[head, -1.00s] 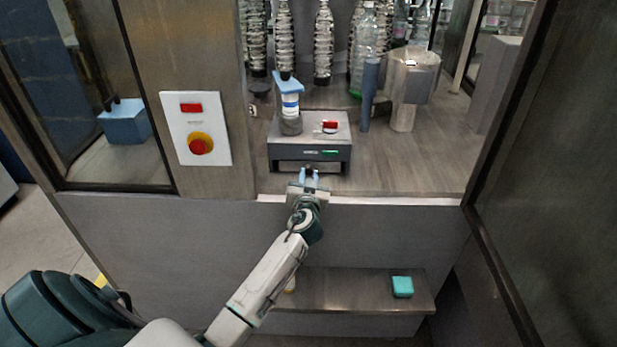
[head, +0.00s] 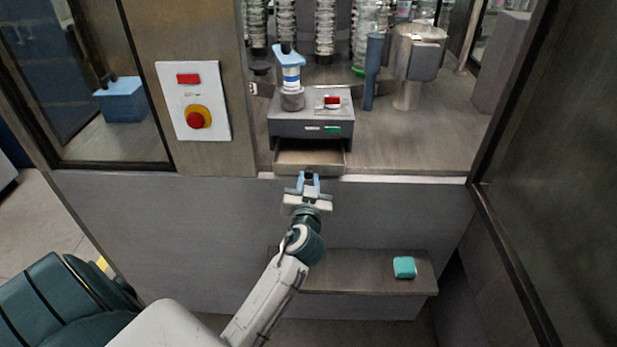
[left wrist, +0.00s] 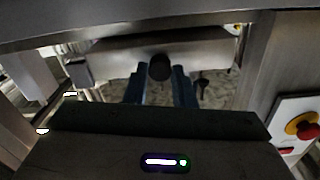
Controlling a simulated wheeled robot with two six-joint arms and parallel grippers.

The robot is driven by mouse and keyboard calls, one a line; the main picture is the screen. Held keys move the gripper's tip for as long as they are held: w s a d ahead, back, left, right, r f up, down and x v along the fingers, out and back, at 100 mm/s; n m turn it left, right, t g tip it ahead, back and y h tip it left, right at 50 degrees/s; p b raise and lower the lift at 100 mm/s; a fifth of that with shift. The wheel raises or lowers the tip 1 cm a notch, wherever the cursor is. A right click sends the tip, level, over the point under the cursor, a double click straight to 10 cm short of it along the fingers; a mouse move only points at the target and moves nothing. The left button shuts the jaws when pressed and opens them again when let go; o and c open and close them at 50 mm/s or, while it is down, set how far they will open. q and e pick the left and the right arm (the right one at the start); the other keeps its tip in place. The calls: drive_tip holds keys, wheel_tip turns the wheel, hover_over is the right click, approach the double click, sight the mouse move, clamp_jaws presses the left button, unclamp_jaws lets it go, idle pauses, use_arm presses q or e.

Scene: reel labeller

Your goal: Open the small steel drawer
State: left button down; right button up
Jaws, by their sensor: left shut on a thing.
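The small steel drawer (head: 309,158) sits under a grey box (head: 310,122) on the counter. It stands pulled out towards me, and its open inside shows in the head view. My left gripper (head: 309,179) is at the drawer's front, its blue fingers shut on the dark round knob. In the left wrist view the knob (left wrist: 160,67) shows between the tips of the left gripper (left wrist: 160,84), against the steel drawer front (left wrist: 115,50). The fingers partly hide the knob in the head view. My right gripper is not in view.
A blue-and-white device (head: 290,75) and a red button (head: 332,101) are on the grey box. A steel cylinder (head: 408,85) and blue post (head: 373,72) stand to the right. A lower shelf (head: 350,272) holds a teal block (head: 404,267). A red-and-yellow stop button (head: 196,118) is at left.

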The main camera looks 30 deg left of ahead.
use_arm(q)
drive_tip(key=c, duration=1.2)
unclamp_jaws()
drive_tip(key=b+v, duration=0.3)
drive_tip(key=v, duration=0.7)
drive_tip(key=shift+s+d+b, duration=0.25)
drive_tip(key=shift+s+b, duration=0.05)
drive_tip(key=shift+b, duration=0.05)
drive_tip(key=shift+f, duration=0.15)
